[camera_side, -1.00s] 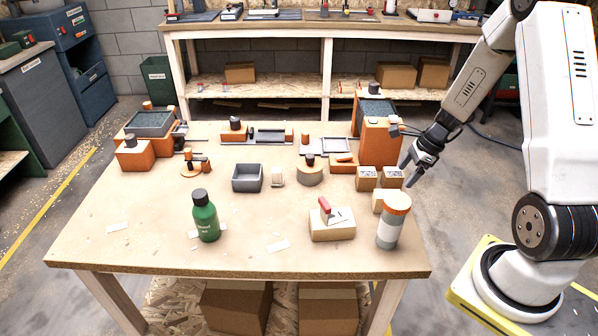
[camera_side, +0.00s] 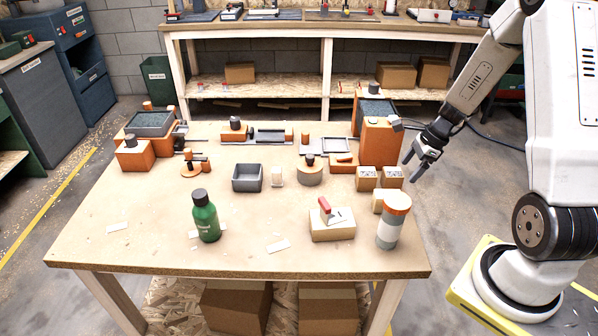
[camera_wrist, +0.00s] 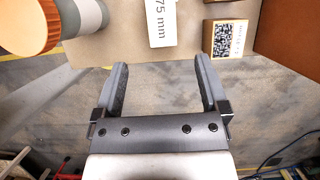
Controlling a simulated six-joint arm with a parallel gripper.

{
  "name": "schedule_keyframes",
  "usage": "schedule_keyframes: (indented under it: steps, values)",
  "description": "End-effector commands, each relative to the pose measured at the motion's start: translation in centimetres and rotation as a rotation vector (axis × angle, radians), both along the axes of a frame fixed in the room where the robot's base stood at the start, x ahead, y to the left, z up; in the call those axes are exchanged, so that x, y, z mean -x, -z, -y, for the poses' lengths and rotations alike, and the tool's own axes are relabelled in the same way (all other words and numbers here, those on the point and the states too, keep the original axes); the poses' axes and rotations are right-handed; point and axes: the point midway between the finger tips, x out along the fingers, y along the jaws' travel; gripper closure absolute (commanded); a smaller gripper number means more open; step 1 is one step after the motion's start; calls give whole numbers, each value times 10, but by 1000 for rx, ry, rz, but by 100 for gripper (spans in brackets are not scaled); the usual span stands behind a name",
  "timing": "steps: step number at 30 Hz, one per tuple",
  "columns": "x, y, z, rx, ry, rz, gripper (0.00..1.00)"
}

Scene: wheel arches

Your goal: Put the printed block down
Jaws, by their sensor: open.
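Small wooden blocks with dark printing stand together near the bench's right edge: one on the left (camera_side: 368,178), one on the right (camera_side: 391,177), and a third (camera_side: 379,201) in front, partly hidden by the orange-capped bottle. I cannot tell which is the task's block. My gripper (camera_side: 410,171) is open and empty, just right of the blocks and apart from them, beyond the bench edge. In the wrist view, a block with a square code (camera_wrist: 229,42) lies ahead of the right finger, and a white "75 mm" label (camera_wrist: 162,20) shows ahead between the fingers (camera_wrist: 161,70).
The orange-capped bottle (camera_side: 391,228) stands in front of the blocks. A tall orange machine (camera_side: 378,142) stands behind them. A wooden block with a red-handled tool (camera_side: 331,226) and a green bottle (camera_side: 205,217) stand near the front. The bench's left front (camera_side: 125,235) is mostly clear.

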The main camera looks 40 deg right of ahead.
Motion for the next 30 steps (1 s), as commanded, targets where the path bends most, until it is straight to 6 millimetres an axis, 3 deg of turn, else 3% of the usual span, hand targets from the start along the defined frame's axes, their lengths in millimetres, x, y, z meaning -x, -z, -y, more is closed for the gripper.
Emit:
schedule_keyframes:
  steps: [8, 20, 30]
  values:
    - [-7, -15, -42, 118, -336, 22, 6]
    - [-2, -45, -133, 389, -1175, 114, 6]
    - [19, -68, -206, 636, -1971, 247, 6]
